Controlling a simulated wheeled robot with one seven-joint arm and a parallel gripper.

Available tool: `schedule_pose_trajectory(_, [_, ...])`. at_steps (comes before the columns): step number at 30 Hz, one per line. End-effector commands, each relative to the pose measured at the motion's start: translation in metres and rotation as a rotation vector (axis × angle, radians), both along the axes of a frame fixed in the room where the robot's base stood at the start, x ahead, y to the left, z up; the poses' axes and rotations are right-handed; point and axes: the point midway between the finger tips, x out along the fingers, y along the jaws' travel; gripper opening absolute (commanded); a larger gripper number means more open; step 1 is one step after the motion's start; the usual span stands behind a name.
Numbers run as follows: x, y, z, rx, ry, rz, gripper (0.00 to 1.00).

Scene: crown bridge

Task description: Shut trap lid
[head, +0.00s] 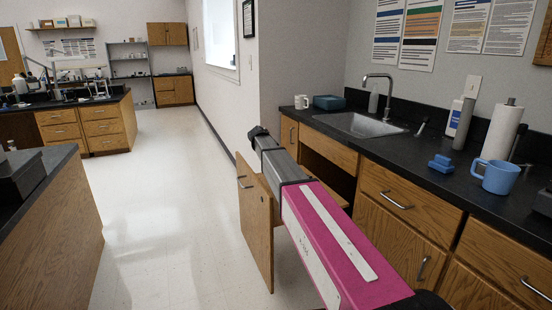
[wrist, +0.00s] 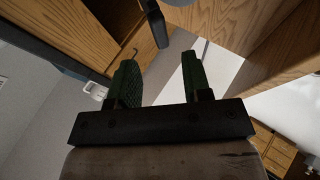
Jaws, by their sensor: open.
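No part marked as a trap lid can be made out. My gripper (head: 258,133) is at the far end of my arm, above and beyond the door in the head view. In the wrist view my gripper (wrist: 160,75) has its two green-padded fingers apart with nothing between them. A dark bar (wrist: 153,25) and wood panels (wrist: 285,45) lie beyond the fingertips.
The black counter (head: 425,180) holds a sink (head: 358,124), a blue mug (head: 496,177), a blue block (head: 441,164) and a paper roll (head: 498,130). An island (head: 50,215) stands at left. The floor (head: 165,210) between is clear.

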Motion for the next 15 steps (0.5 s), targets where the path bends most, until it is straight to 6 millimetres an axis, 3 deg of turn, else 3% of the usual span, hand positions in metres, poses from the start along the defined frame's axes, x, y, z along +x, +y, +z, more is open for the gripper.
schedule_pose_trajectory(6, [-0.019, 0.015, 0.024, 0.001, -0.001, 0.0, 0.45])
schedule_pose_trajectory(15, [-0.025, 0.02, 0.033, 0.001, 0.0, -0.001, 0.45])
